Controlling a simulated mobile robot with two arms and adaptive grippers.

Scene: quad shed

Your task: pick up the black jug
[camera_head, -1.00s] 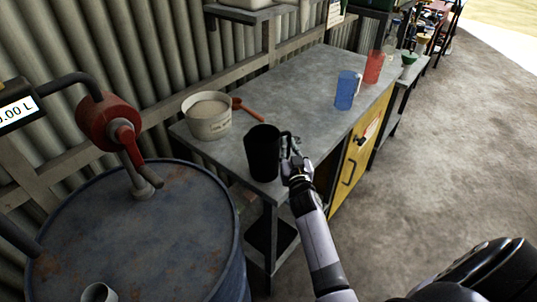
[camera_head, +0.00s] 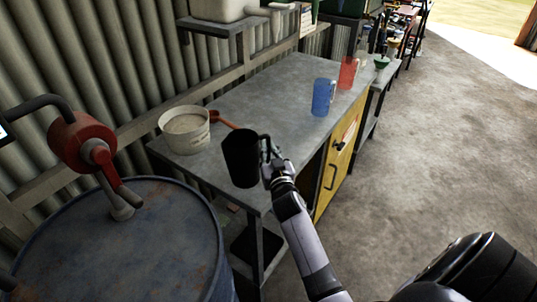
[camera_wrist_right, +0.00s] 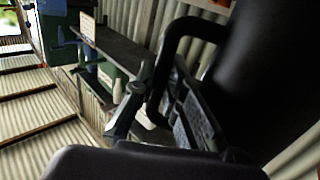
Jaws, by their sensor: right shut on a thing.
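The black jug (camera_head: 240,158) is upright at the near end of the grey workbench (camera_head: 262,92), its handle pointing right. My right gripper (camera_head: 272,158) is shut on the handle from the right. In the right wrist view the dark jug body (camera_wrist_right: 262,75) fills the right side, and its handle passes between the fingers of my right gripper (camera_wrist_right: 160,105). The jug's base looks close to the bench top; I cannot tell how large any gap is. My left gripper is not in view.
A white tub (camera_head: 184,130) and a red-orange scoop (camera_head: 222,119) are behind the jug. A blue jug (camera_head: 323,97) and a red jug (camera_head: 348,73) stand farther along the bench. A blue drum (camera_head: 125,245) with a red pump (camera_head: 85,145) is at left. The floor at right is clear.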

